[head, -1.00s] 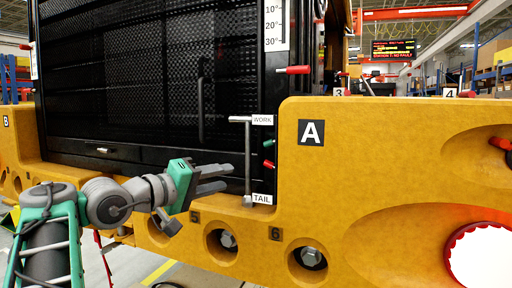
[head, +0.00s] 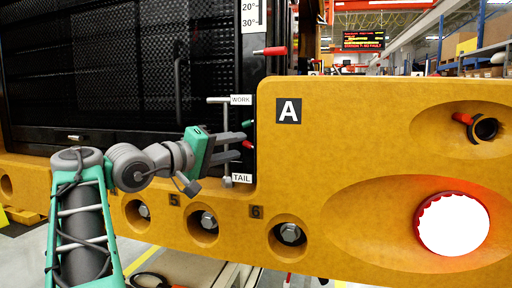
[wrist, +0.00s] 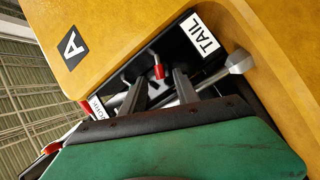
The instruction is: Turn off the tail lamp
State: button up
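A white TAIL label (head: 242,178) sits low on the black panel, below a WORK label (head: 241,100). A grey metal bar (head: 226,168) stands upright beside the labels. A small red-tipped lever (head: 248,145) sticks out between the labels; in the wrist view, the red-tipped lever (wrist: 158,70) shows near the fingertips, beside the TAIL label (wrist: 200,33). A large round lamp (head: 452,223) with a red rim shows bright white on the yellow body. My gripper (head: 243,146) is open, its two fingers apart in front of the panel. I cannot tell whether they touch the lever.
The yellow body (head: 350,130) with an A plate (head: 289,111) rises right of the panel, close to my gripper. Another red-tipped lever (head: 271,51) sticks out higher up. A red part (head: 463,118) projects from a hole at the right.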

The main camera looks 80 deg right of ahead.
aim_at(250, 146)
jog(key=shift+x, duration=1.05)
jog(key=shift+c, duration=0.4)
grip_shut()
